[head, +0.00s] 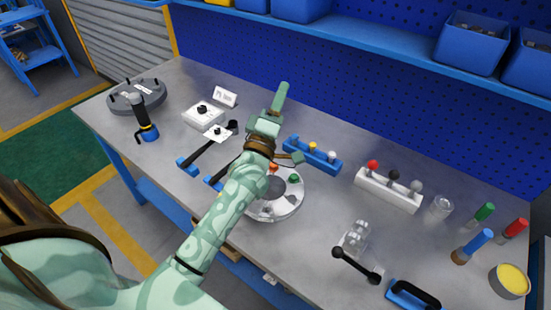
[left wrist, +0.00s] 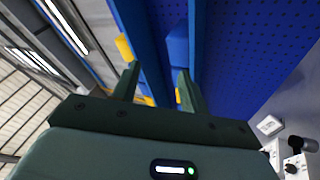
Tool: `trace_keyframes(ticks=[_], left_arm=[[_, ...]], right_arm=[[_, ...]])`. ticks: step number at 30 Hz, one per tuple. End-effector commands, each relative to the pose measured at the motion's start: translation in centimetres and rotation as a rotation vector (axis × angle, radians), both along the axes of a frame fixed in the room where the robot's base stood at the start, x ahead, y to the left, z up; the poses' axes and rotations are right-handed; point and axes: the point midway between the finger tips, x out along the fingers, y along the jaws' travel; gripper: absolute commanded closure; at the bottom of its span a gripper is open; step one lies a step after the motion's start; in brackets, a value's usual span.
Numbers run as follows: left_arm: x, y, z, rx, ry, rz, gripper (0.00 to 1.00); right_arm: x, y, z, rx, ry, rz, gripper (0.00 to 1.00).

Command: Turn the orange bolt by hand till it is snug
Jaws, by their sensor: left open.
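The orange bolt (head: 273,168) shows as a small orange head at the far side of the round pale grey flanged shell (head: 284,210). My left wrist and forearm partly cover it and the left part of the shell, so how deep the bolt sits cannot be told. A green bolt head (head: 293,178) stands to its right on the shell. My left gripper (head: 283,90) is raised beyond the shell, apart from the bolt, with its fingers pointing to the pegboard. In the left wrist view the two fingers (left wrist: 158,75) are spread with nothing between them. My right gripper is not in view.
A blue rack (head: 325,162) with small coloured pieces stands behind the shell. A white block with coloured knobs (head: 388,190) is to the right. Blue-ended black tools (head: 200,155) lie to the left. A dark round flange (head: 136,95) is at far left. Front right holds handled tools.

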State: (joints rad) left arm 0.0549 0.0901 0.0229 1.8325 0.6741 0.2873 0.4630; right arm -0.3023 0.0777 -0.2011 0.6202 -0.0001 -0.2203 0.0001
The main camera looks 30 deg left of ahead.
Motion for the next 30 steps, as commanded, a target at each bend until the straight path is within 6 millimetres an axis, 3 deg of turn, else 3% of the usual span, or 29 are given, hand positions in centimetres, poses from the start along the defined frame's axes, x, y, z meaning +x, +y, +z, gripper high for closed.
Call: trace_keyframes(ticks=[1,4,7,9,11,13,15,17,18,21,24,27,30], left_arm=[[0.4,3.1,2.5,-0.208,-0.151,0.037,0.56],[-0.2,10.0,5.0,-0.649,-0.475,0.116,0.56],[-1.5,16.1,4.2,-1.077,-0.818,0.214,0.56],[-2.3,18.9,1.9,-1.363,-1.067,0.302,0.56],[-2.6,20.0,-0.7,-1.596,-1.287,0.395,0.56],[-2.3,19.6,-4.0,-1.845,-1.547,0.536,0.56],[-1.5,17.4,-6.8,-2.054,-1.797,0.715,0.56],[-0.4,14.7,-8.3,-2.186,-1.989,0.891,0.56],[0.3,12.6,-8.8,2.111,1.970,-0.953,0.56],[2.0,7.9,-8.8,1.809,1.793,-1.023,0.56],[3.1,4.8,-8.1,1.626,1.686,-1.072,0.56],[3.5,3.4,-8.0,1.544,1.641,-1.095,0.56],[3.5,3.2,-9.1,1.530,1.635,-1.101,0.56]], right_arm=[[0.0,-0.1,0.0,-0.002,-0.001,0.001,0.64],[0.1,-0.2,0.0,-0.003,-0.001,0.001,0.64],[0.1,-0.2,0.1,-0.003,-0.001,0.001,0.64],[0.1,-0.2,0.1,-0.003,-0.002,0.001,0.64],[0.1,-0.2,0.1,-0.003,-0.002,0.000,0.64],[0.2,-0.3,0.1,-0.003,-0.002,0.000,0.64],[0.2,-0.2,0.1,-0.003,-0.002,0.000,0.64],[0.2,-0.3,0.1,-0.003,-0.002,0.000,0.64],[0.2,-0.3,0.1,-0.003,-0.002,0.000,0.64],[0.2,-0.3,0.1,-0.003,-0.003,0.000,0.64],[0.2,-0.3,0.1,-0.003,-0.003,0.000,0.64],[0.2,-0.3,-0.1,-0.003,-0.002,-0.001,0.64],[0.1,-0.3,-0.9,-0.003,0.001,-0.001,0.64]])
